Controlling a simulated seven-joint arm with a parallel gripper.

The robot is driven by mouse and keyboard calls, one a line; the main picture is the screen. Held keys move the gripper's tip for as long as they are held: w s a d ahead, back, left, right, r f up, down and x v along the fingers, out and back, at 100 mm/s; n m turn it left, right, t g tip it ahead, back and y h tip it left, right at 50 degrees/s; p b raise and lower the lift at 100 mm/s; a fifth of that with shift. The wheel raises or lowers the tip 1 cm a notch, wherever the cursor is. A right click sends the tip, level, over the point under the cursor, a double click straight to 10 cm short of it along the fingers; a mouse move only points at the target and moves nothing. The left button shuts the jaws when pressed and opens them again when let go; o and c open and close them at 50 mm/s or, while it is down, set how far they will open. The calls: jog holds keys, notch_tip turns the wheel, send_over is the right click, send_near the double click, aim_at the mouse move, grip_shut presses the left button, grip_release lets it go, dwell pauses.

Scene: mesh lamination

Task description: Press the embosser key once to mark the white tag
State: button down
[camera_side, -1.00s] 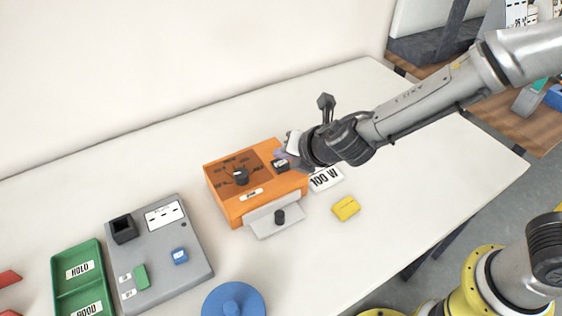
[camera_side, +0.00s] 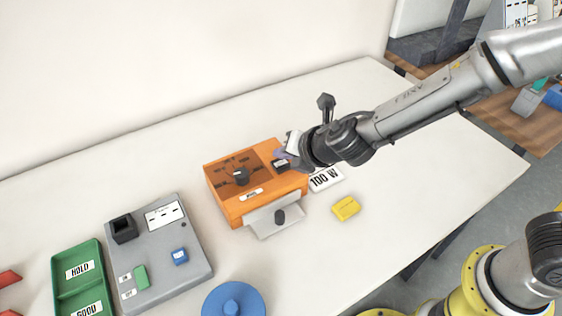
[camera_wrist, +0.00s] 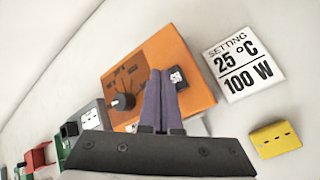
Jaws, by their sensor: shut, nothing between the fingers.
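My gripper (camera_side: 284,155) is shut and empty over the right rear of an orange box. In the wrist view its two purple fingers (camera_wrist: 161,74) lie together beside a small black key (camera_wrist: 177,78) with a white label. I cannot tell whether they touch it. That key also shows in the side view (camera_side: 281,164). The orange box (camera_side: 238,208) has a black dial (camera_side: 241,177) and a grey front plate with a black knob (camera_side: 280,216). No part is clearly marked as the embosser, and I cannot tell which white piece is the tag.
A white card reading 25 °C, 100 W (camera_wrist: 243,62) lies beside the box, near a yellow block (camera_side: 346,208). A grey panel (camera_side: 200,262) with a black socket, a blue block and a green block, a green tray (camera_side: 75,294) and a blue disc (camera_side: 215,300) are left and front.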

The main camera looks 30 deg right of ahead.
aim_at(284, 167)
jog(key=shift+f, duration=0.2)
jog(key=shift+f, duration=0.25)
jog(key=shift+s+f, duration=0.1)
jog(key=shift+f, duration=0.7)
dwell(1.2)
jog(key=shift+r, duration=1.1)
jog(key=shift+r, duration=2.55)
jog(key=shift+d, duration=0.1)
